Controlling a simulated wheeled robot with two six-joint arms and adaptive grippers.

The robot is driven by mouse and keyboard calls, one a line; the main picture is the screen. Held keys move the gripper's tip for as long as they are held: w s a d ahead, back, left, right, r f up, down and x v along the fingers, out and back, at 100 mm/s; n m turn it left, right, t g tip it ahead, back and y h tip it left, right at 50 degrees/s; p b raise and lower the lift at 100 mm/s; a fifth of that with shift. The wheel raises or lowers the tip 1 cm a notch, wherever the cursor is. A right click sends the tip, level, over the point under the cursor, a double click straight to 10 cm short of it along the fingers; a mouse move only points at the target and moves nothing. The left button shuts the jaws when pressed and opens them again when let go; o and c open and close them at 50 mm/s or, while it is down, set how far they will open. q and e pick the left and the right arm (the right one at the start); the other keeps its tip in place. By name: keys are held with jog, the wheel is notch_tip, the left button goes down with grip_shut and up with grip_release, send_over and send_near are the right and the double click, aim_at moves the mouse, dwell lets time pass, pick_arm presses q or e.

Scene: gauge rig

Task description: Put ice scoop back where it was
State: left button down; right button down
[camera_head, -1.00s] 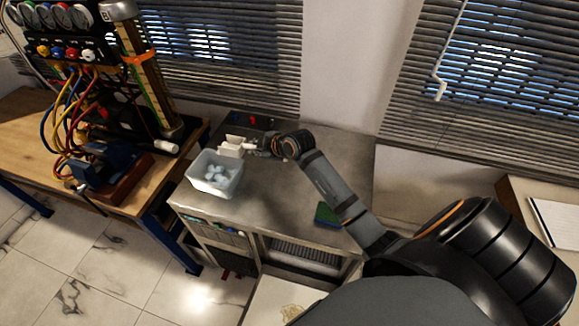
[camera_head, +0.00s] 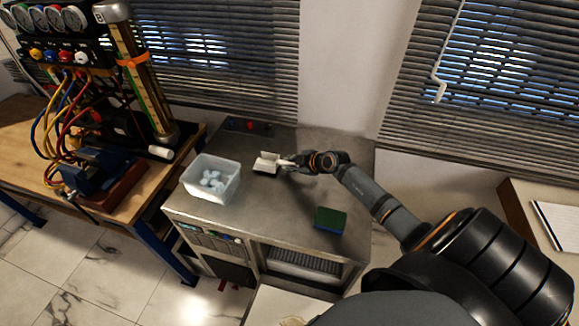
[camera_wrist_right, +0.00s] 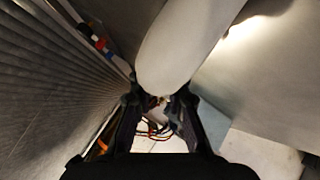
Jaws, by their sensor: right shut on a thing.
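The white ice scoop (camera_head: 266,162) is in my right gripper (camera_head: 285,163), over the metal counter (camera_head: 290,205), to the right of the ice bin. I cannot tell whether the scoop touches the counter. In the right wrist view the scoop (camera_wrist_right: 185,40) is a large pale shape beyond the fingertips, and the gripper (camera_wrist_right: 160,98) is closed on its end. The translucent white bin (camera_head: 207,194) holds several pale blue ice pieces and stands at the counter's left side. My left gripper is not in view.
A green and blue sponge (camera_head: 330,219) lies near the counter's front right. A dark strip with coloured knobs (camera_head: 248,126) is at the back by the window blinds. A wooden bench (camera_head: 140,185) with the gauge rig and hoses stands left. The counter's middle is clear.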

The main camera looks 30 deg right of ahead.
jog(key=shift+w+f, duration=0.1)
jog(key=shift+f, duration=0.6)
jog(key=c, duration=1.3)
grip_release()
jog(key=shift+f, duration=0.1)
jog(key=p+v, duration=0.4)
jog(key=v, duration=0.8)
